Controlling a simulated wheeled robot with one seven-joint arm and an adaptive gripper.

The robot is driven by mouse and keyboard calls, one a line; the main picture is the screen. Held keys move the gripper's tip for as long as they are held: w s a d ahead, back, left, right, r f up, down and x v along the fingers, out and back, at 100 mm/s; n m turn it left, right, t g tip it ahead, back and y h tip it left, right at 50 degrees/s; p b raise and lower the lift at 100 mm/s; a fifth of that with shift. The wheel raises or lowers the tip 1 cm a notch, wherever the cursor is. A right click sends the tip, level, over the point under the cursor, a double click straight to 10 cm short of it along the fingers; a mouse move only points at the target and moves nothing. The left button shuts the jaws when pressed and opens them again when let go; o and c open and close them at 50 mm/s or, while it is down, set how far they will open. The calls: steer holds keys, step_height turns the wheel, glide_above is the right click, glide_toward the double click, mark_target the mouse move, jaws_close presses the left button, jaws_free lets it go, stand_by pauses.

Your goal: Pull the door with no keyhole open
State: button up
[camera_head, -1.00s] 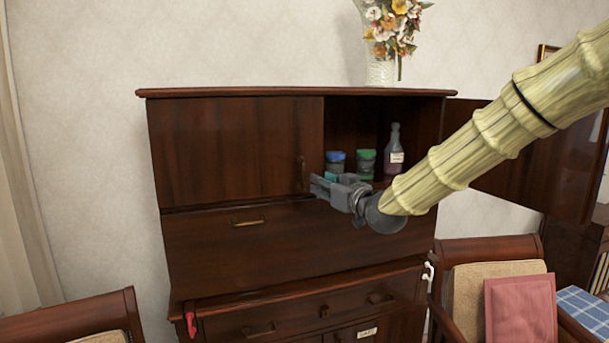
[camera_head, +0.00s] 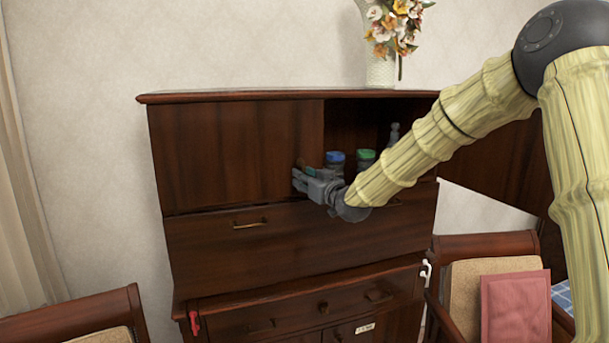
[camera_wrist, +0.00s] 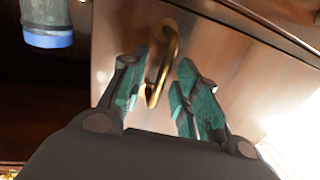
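The cabinet's upper left door (camera_head: 235,150) is a plain dark wood panel. It is closed, and I see no keyhole on the part that shows. Its curved brass handle (camera_wrist: 172,42) shows close up in the wrist view; in the head view my gripper hides most of it. My gripper (camera_head: 298,177) is at the door's right edge. In the wrist view its green-padded fingers (camera_wrist: 160,85) are apart, with the handle between them. The handle lies nearer the left finger; I cannot tell whether they touch.
The right door (camera_head: 505,165) stands swung open, behind my arm. Jars with blue (camera_head: 336,157) and green (camera_head: 366,155) lids stand in the open compartment beside my gripper. A flower vase (camera_head: 381,70) is on top. Chairs (camera_head: 465,290) flank the cabinet's front.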

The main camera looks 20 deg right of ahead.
steer(key=shift+w, duration=0.25)
jaws_close()
steer(key=shift+s+a+f, duration=0.1)
steer(key=shift+s+a, duration=0.05)
